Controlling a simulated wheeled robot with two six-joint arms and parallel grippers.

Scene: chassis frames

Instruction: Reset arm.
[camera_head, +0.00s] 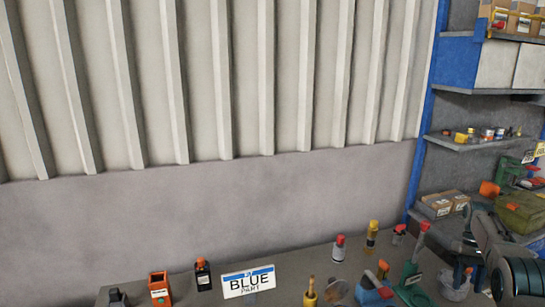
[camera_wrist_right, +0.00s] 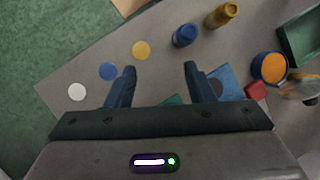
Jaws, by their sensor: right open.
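My right gripper (camera_wrist_right: 160,68) shows in the right wrist view with its two dark fingers spread apart. Nothing is between the fingertips, and grey table surface shows beyond them. In the head view my right arm (camera_head: 515,262) comes in at the lower right edge, over the right end of the bench; its fingertips are hard to make out there. My left gripper is in neither view.
Shelves (camera_head: 485,142) stand at right. The wrist view shows a blue cylinder (camera_wrist_right: 185,36) and coloured discs (camera_wrist_right: 108,71).

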